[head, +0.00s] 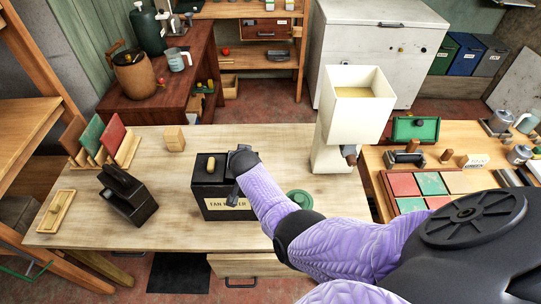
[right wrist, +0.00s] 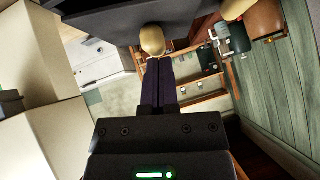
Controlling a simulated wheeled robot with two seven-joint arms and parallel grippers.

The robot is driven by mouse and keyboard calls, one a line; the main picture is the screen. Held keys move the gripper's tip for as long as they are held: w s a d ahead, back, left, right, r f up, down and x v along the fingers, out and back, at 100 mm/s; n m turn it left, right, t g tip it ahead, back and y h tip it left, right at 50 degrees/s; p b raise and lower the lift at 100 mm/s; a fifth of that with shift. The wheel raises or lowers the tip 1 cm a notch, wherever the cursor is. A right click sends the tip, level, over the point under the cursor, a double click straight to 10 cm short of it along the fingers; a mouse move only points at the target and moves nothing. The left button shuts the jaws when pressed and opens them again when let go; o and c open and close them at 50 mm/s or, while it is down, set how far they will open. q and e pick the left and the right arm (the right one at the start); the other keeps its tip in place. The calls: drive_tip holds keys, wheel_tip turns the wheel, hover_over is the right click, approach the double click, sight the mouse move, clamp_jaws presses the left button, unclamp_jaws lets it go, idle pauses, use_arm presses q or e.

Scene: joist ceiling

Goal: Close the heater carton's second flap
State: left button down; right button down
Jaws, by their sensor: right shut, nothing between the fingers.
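The heater carton (head: 215,211) is a black box with a "FAN HEATER" label on its front, standing on the pale workbench. Its top looks dark, with a small tan rounded piece (head: 211,163) on it; I cannot tell the state of each flap. My right gripper (head: 236,192) is at the carton's right side, partly hidden by its own wrist. In the right wrist view its dark fingers (right wrist: 158,82) are together and empty. A tan knob (right wrist: 152,40) shows by their tips, under a dark surface (right wrist: 125,14). My left gripper is not in view.
A black device (head: 128,194) stands left of the carton, and a wooden block (head: 175,138) behind it. A green round lid (head: 300,198) and a tall cream hopper machine (head: 336,118) stand to the right. The bench (head: 165,215) between the black device and the carton is clear.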

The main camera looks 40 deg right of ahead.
drive_tip(key=shift+w+a+f+b, duration=0.3)
drive_tip(key=shift+f+b, duration=0.15)
drive_tip(key=shift+b, duration=0.15)
